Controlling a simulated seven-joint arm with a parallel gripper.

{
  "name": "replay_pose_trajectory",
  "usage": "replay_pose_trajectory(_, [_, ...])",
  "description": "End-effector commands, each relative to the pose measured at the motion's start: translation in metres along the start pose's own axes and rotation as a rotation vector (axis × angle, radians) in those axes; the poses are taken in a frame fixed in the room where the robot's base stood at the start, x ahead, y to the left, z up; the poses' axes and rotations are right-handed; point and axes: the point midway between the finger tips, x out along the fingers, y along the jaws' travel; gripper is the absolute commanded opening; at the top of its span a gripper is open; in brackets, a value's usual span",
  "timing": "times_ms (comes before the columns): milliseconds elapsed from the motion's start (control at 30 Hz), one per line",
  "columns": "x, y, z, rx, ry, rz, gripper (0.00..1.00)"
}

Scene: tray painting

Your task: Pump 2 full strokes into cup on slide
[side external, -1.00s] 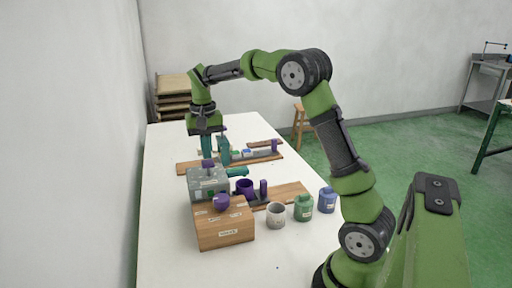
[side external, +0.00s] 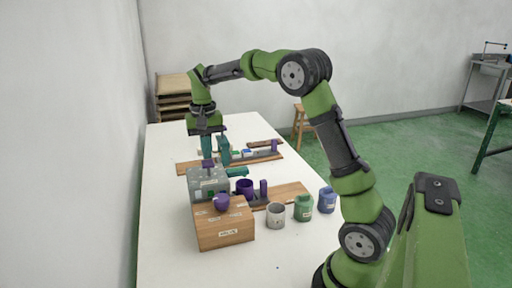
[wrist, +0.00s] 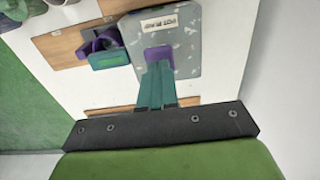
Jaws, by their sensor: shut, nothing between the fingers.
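The grey speckled pump box (side external: 208,184) stands on the table and carries a label, with a purple pump head (side external: 208,164) on top. My gripper (side external: 207,160) points straight down at this head with its teal fingers together and empty. In the wrist view the fingertips (wrist: 158,68) lie over the purple head (wrist: 158,53); whether they touch it I cannot tell. The purple cup (side external: 244,187) sits on the slide beside the pump box, below the teal spout (side external: 237,172). The cup also shows in the wrist view (wrist: 103,42), partly hidden. Its contents are not visible.
A grey cup (side external: 276,216), a green jar (side external: 303,208) and a blue jar (side external: 327,200) stand to the right. Another wooden board (side external: 190,167) with fixtures lies behind. The front table is clear.

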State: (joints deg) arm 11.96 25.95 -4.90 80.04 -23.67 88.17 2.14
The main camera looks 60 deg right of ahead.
Motion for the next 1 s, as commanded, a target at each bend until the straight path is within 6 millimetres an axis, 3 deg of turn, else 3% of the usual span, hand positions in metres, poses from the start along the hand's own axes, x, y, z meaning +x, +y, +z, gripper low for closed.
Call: replay_pose_trajectory(1000, [0.032,0.000,0.001,0.001,-0.003,0.001,0.00])
